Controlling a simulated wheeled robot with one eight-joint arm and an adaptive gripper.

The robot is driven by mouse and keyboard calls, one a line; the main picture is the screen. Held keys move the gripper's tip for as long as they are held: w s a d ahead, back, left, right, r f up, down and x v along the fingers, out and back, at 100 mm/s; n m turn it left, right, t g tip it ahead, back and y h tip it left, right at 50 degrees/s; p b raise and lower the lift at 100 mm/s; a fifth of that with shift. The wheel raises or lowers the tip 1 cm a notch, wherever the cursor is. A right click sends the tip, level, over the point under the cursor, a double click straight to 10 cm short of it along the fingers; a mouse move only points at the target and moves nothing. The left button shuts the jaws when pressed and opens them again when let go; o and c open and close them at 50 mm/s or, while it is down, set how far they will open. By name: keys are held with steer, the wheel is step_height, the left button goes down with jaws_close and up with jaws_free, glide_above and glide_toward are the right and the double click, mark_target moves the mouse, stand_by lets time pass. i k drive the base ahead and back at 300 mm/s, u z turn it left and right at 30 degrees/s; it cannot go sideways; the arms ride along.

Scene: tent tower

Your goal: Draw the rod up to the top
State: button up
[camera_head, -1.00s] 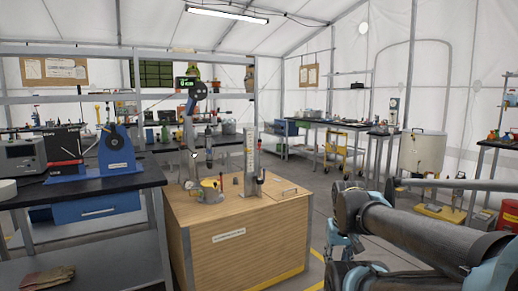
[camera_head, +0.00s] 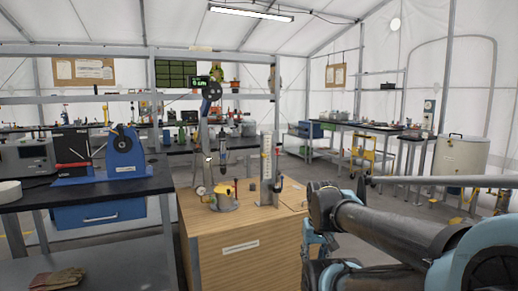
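A stand with a dark wheel (camera_head: 212,90) on top of a grey post stands on a wooden cabinet (camera_head: 250,245). A dark cylinder (camera_head: 223,153) hangs at its side, above a round base with a yellow part (camera_head: 221,190). To its right a pale upright scale column (camera_head: 267,168) rises from a metal foot, with a slim dark and red piece (camera_head: 279,172) against its right side. I cannot tell which part is the rod. My dark arm (camera_head: 390,228) with light blue joints lies at the right, apart from the cabinet. I cannot make out my gripper.
A black-topped bench (camera_head: 85,193) with a blue winch-like device (camera_head: 125,150) stands left of the cabinet. Gloves (camera_head: 58,280) lie on its lower shelf. A grey bar (camera_head: 440,180) crosses above my arm. Benches and a yellow cart (camera_head: 358,160) stand behind, with open floor before them.

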mark_target(277, 150)
steer(key=z, duration=0.05)
steer(key=i, duration=1.05)
steer(key=z, duration=0.3)
